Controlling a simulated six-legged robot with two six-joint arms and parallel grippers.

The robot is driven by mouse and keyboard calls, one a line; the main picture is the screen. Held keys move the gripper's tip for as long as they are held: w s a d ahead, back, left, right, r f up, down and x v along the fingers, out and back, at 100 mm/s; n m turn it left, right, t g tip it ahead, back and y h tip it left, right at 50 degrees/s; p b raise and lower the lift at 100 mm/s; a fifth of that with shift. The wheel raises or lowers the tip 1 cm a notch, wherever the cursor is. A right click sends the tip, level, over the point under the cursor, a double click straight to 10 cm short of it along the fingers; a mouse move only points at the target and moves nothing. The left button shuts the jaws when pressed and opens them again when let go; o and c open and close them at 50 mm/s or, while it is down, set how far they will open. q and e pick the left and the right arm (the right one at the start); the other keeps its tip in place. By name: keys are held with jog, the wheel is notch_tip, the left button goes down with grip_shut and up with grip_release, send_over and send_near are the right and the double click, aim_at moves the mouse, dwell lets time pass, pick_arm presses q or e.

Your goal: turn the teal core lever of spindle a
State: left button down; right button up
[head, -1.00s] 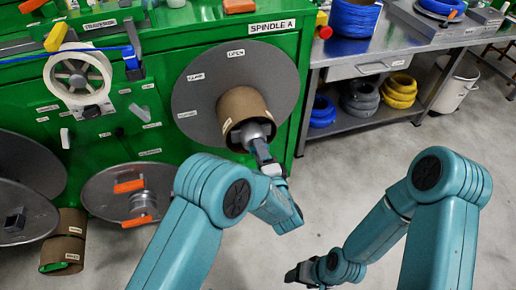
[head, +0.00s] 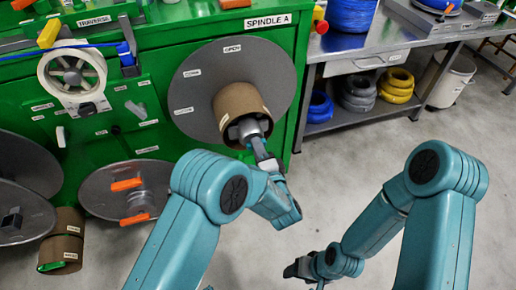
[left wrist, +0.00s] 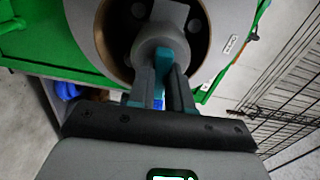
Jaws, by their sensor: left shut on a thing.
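Spindle A carries a large grey disc (head: 285,75) with small labels and a brown cardboard core (head: 235,98) on the green machine front. A grey hub (head: 247,128) sits inside the core's near end; it also shows in the left wrist view (left wrist: 160,48). The teal core lever (left wrist: 164,66) shows only as a small piece between my left gripper's (left wrist: 160,82) fingers, which are shut on it. In the head view my left gripper (head: 262,150) is at the hub, and the lever is mostly hidden. My right gripper (head: 298,270) hangs low, apart from the spindle; its jaws are too small to judge.
A metal bench (head: 350,62) with blue, grey and yellow cable coils stands at right. A lower reel (head: 98,190) with orange handles is left of my left arm. A black wire rack (left wrist: 285,85) shows at right in the left wrist view.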

pick_arm(q)
jog(key=shift+a+r+n+b, duration=0.15)
jog(key=shift+n+b, duration=2.4)
jog(key=shift+n, duration=1.8)
jog(key=shift+a+r+n+b, duration=0.1)
jog(key=shift+n+b, duration=2.4)
jog(key=shift+n, duration=1.85)
jog(key=c, duration=1)
grip_release()
jog(key=shift+c, duration=0.2)
